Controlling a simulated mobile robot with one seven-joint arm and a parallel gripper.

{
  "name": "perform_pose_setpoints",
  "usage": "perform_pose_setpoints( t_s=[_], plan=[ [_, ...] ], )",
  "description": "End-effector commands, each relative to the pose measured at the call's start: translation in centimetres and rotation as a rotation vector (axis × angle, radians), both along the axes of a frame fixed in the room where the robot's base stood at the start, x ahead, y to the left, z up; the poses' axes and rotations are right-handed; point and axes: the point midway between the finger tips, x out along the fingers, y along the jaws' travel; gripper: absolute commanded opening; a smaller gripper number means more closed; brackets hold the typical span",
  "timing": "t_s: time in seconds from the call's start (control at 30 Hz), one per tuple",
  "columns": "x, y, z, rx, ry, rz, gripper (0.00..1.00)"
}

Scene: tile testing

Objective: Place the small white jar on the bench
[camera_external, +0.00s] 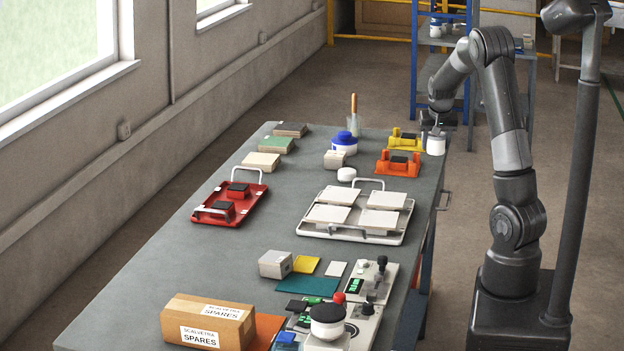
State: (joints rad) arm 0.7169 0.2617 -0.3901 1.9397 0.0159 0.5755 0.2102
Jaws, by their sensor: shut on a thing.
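My gripper (437,131) points down at the far right edge of the bench. It is shut on a small white jar (436,146), which hangs upright below it. The jar appears to be just past or over the bench's right edge, beside the yellow and orange holders; the exact height is hard to tell. The fingertips are small and partly hidden at the jar's top. The bench (158,262) is long and grey, with bare surface along its left side and middle.
An orange holder (383,168) and a yellow holder (394,145) stand nearest the jar. A white tray of tiles (400,237), red tray (252,202) and cardboard box (243,319) occupy other areas.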

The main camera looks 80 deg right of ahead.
Motion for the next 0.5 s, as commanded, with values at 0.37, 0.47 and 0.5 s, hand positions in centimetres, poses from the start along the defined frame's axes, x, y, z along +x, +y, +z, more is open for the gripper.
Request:
perform_pose_setpoints(
  t_s=[0.37,0.47,0.5],
  plan=[
    [-0.7,-0.5,-1.9,0.003,-0.002,-0.072,0.27],
    [1.6,-0.2,-3.3,0.002,-0.002,-0.071,0.27],
    [2.6,-0.1,-3.9,0.003,-0.002,-0.071,0.27]
  ],
)
